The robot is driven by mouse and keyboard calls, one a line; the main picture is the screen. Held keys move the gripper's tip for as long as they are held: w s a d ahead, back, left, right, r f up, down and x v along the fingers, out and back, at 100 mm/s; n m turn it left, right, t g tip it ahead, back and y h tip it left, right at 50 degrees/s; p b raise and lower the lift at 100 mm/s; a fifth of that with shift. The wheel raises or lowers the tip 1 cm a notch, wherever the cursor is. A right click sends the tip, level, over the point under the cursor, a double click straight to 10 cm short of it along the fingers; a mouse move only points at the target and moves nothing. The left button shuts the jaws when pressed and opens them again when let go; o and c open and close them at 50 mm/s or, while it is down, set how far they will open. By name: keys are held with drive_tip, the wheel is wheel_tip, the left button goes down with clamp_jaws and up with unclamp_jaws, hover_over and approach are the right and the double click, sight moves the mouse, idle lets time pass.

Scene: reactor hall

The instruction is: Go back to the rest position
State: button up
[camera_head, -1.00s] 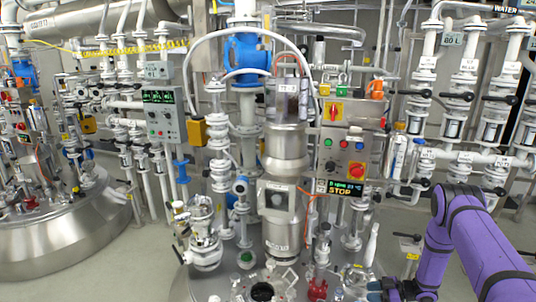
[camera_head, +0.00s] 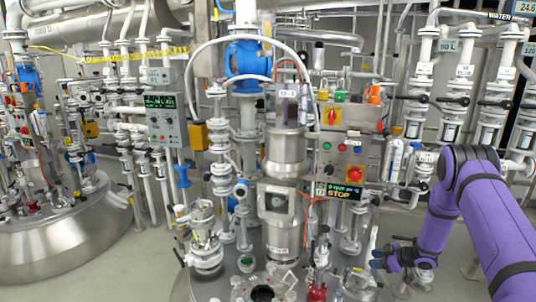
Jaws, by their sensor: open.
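My purple arm (camera_head: 455,210) comes in from the right edge, bends at a raised elbow and reaches down to the left. My gripper (camera_head: 382,258) is at the end of it, dark and small, open, with nothing seen in it. It is just right of the reactor's top (camera_head: 220,282), near a pale upright handle. The exact gap between the gripper and these parts cannot be told.
A control box (camera_head: 343,158) with coloured buttons and a STOP display (camera_head: 338,190) stands left of my arm. Valves and pipes (camera_head: 490,125) fill the wall behind it. Red fittings (camera_head: 317,291) sit on the reactor top. Grey floor shows below the arm.

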drive_tip(key=w+d+r+m+t+h, duration=0.1)
drive_tip(key=w+r+h, duration=0.15)
drive_tip(key=r, duration=0.85)
drive_tip(key=w+d+r+m+t+h, duration=0.1)
drive_tip(key=w+r+m+t+h, duration=0.15)
drive_tip(key=r, duration=0.95)
drive_tip(key=s+a+r+m+h, duration=0.1)
drive_tip(key=s+r+m+h, duration=0.3)
drive_tip(key=r, duration=0.6)
drive_tip(key=s+r+h, duration=0.2)
drive_tip(key=s+r, duration=0.4)
drive_tip(key=r, duration=0.4)
drive_tip(key=s+a+r+m+g, duration=0.1)
drive_tip(key=s+a+r+m, duration=0.1)
drive_tip(key=s+r, duration=0.45)
drive_tip(key=s+a+r+m+g, duration=0.2)
drive_tip(key=s+r, duration=0.1)
drive_tip(key=s, duration=0.7)
drive_tip(key=s+a+g+y, duration=0.1)
drive_tip(key=s+a, duration=0.3)
drive_tip(key=s, duration=0.8)
drive_tip(key=s+a+f+m+g, duration=0.1)
drive_tip(key=s+a, duration=0.2)
drive_tip(key=s, duration=0.9)
drive_tip(key=shift+s+a+y, duration=0.3)
drive_tip(key=shift+a+y, duration=0.05)
drive_tip(key=shift+y, duration=0.05)
